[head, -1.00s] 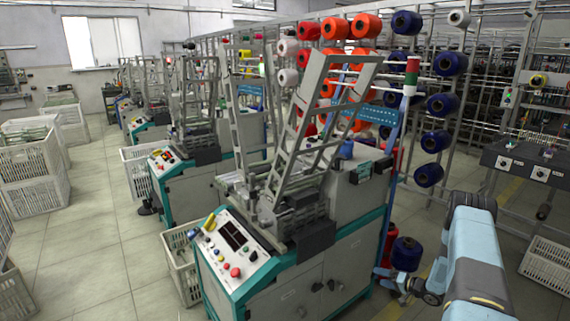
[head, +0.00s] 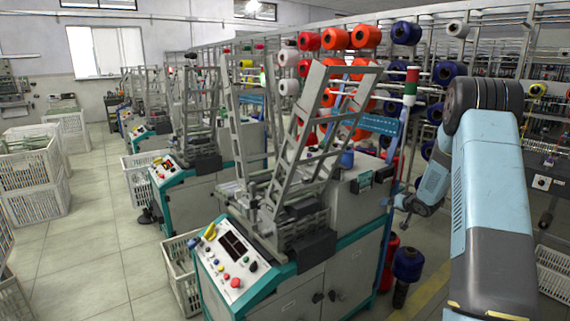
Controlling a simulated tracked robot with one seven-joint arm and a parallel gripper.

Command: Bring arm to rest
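My arm (head: 490,200) rises at the right of the head view and bends at a dark elbow joint. Its forearm (head: 433,185) points down and away, beside the right side of the nearest winding machine (head: 350,262). My gripper (head: 402,203) is small and partly hidden at the forearm's end. Its fingers are too unclear to tell open from shut, and I see no bobbin in it.
A dark blue bobbin (head: 407,264) stands low beside the machine, with red ones next to it. A yarn rack (head: 436,78) of orange, red and blue bobbins stands behind. White crates (head: 182,268) line the left side, where the aisle floor (head: 105,240) is clear.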

